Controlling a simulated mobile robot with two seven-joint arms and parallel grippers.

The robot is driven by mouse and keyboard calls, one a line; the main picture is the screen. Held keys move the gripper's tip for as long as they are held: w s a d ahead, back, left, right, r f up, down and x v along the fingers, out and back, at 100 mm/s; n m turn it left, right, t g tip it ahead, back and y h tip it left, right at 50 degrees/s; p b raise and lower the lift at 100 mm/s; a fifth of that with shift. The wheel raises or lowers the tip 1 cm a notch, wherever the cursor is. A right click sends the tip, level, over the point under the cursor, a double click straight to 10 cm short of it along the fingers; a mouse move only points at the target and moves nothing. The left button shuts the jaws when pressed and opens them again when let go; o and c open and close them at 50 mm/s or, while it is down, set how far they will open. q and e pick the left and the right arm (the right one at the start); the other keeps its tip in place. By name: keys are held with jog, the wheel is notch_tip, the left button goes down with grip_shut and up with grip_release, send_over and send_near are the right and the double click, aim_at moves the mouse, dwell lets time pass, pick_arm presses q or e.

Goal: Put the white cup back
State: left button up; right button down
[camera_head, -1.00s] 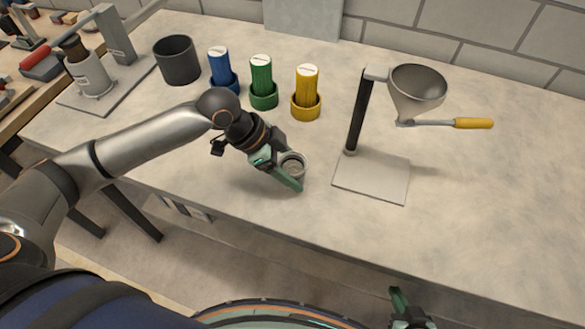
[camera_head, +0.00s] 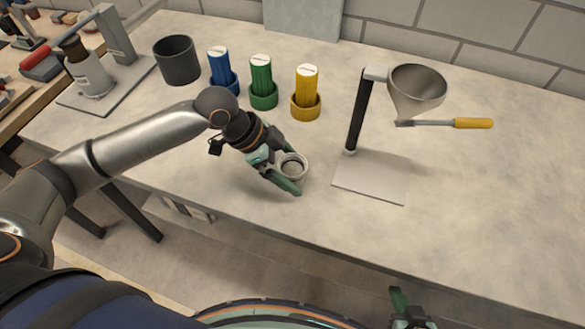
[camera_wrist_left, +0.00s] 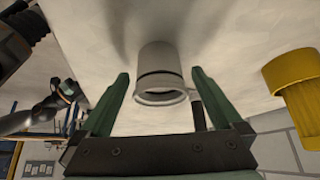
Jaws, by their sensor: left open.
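The white cup (camera_head: 294,163), small and greyish white with an open round top, stands upright on the table near its front edge. It also shows in the left wrist view (camera_wrist_left: 160,62), with a dark band near its rim. My left gripper (camera_head: 291,173) is open, with one green finger on each side of the cup. In the left wrist view gaps show between both fingers and the cup. My right gripper (camera_head: 408,305) shows only partly at the bottom edge, clear of the table; its opening is not clear.
A stand (camera_head: 357,115) with a metal funnel (camera_head: 418,88) and a flat base plate (camera_head: 371,177) is right of the cup. Blue (camera_head: 219,68), green (camera_head: 262,78) and yellow (camera_head: 307,88) canisters and a dark pot (camera_head: 177,60) stand behind. The table's right side is clear.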

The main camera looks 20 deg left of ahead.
pick_arm(q)
jog(key=v, duration=1.1)
jog(key=shift+r+p, duration=0.2)
jog(key=shift+p, duration=0.1)
jog(key=shift+s, duration=0.1)
